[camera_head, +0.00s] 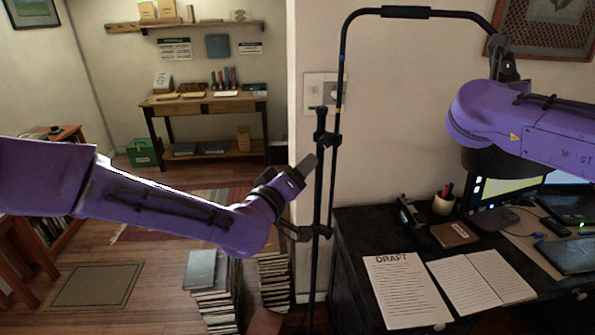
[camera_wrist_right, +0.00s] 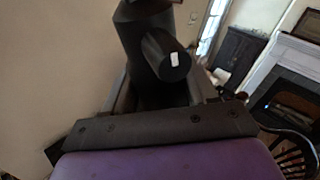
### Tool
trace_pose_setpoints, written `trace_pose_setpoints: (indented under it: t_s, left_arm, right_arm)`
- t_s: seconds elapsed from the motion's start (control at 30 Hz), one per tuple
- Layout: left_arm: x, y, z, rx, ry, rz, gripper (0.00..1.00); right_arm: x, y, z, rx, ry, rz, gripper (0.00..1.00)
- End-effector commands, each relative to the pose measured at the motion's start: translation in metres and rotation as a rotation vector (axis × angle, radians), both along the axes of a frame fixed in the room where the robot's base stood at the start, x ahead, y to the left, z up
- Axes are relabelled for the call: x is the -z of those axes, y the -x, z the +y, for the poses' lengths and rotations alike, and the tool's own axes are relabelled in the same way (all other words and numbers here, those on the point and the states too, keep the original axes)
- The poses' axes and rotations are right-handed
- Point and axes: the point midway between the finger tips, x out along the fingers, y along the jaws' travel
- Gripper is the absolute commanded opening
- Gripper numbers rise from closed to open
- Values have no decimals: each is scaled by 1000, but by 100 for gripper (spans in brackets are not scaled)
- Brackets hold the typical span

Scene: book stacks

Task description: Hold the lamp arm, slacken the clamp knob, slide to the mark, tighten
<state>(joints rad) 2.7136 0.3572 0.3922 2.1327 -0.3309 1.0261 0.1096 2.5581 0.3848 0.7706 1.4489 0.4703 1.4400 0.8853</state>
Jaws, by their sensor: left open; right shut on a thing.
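The black lamp arm (camera_head: 342,75) rises beside a dark upright stand pole (camera_head: 319,185), bends over and runs to the upper right. It has a blue band (camera_head: 341,57) and a yellow band (camera_head: 337,107). A clamp (camera_head: 325,139) joins arm and pole near the pole's top; which part is its knob I cannot tell. My left gripper (camera_head: 303,172) is open just left of the pole, below the clamp; contact is unclear. My right gripper (camera_head: 505,66) is shut on the lamp arm's far end. In the right wrist view, a dark cylinder with a white patch (camera_wrist_right: 174,59) shows at the jaws.
A black desk (camera_head: 350,240) at right bears papers (camera_head: 406,290), a pen cup (camera_head: 443,204) and a monitor. Book stacks (camera_head: 210,292) stand on the floor below my left gripper. A wall switch plate (camera_head: 314,90) is behind the pole.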

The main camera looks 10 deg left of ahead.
Motion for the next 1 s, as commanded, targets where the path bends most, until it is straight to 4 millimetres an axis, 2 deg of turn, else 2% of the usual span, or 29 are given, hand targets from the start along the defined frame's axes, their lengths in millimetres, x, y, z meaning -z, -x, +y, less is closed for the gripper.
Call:
trace_pose_setpoints:
  t_s: [0.03, 0.07, 0.1, 0.13, 0.47, 0.57, 0.8, 1.0]
  left_arm:
    - [0, 0, 0, 0, 0, 0, 60]
    - [0, 0, 0, 0, 0, 0, 60]
    - [0, 0, 0, 0, 0, 0, 60]
    - [0, 0, 0, 0, 0, 0, 60]
    - [0, 0, 0, 1, 0, 1, 60]
    - [0, -1, -1, 1, 0, 1, 60]
    - [0, -1, 0, 0, 0, 0, 60]
    - [0, -1, 0, 0, 0, 0, 60]
  right_arm:
    - [-2, 0, 0, 0, 0, -4, 21]
    - [-2, 0, 0, 0, 0, -4, 67]
    - [-2, 0, 0, 0, 0, -4, 80]
    - [-2, 0, 0, 0, 0, -3, 87]
    - [-1, 3, 2, 0, 0, -1, 87]
    - [-2, 16, 11, -3, 1, -2, 87]
    - [-2, 69, 44, -3, 2, -4, 87]
    - [-2, 97, 62, -1, 1, -4, 87]
